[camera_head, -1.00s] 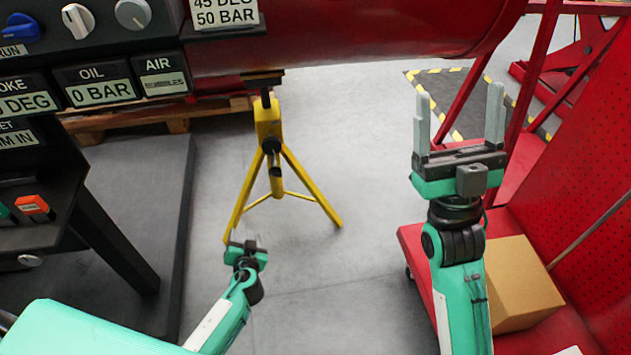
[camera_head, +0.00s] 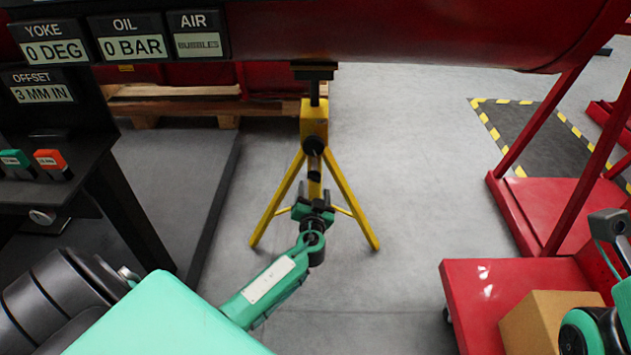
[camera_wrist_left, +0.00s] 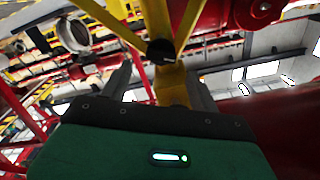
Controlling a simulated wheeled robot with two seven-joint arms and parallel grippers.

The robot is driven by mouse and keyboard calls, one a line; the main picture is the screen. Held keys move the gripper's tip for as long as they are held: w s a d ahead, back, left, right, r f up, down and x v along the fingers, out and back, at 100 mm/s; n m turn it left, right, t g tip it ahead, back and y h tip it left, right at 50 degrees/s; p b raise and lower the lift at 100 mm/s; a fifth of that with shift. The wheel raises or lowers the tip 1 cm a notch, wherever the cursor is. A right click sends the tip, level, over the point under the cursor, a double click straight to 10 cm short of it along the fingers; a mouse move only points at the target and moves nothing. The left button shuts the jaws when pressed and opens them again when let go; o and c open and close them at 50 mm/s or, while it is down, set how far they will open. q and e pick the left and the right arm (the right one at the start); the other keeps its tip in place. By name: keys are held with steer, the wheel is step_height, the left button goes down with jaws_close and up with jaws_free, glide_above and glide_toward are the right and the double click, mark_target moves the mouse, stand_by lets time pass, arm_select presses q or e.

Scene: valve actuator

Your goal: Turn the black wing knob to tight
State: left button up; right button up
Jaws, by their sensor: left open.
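The black wing knob (camera_head: 313,145) sits on the front of the yellow tripod stand (camera_head: 314,117), just below its top block. It also shows in the left wrist view (camera_wrist_left: 161,51), in front of the yellow column. My left gripper (camera_head: 316,192) is open, just below the knob in the head view. In the left wrist view its fingers (camera_wrist_left: 160,80) stand apart on both sides of the yellow column, and the knob appears centred just beyond them. Contact with the knob cannot be told. My right gripper's fingers are outside the view; part of my right arm shows at the right edge.
A large red cylinder (camera_head: 400,30) spans the top above the stand. A black control panel (camera_head: 55,110) stands at the left. A red cart (camera_head: 475,300) with a cardboard box (camera_head: 545,322) is at the lower right. Grey floor is clear around the tripod.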

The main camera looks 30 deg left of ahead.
mark_target(314, 179)
arm_select(q)
steer(key=b+x, duration=0.1)
steer(key=x, duration=0.5)
steer(key=shift+a, duration=0.1)
steer(key=c, duration=1)
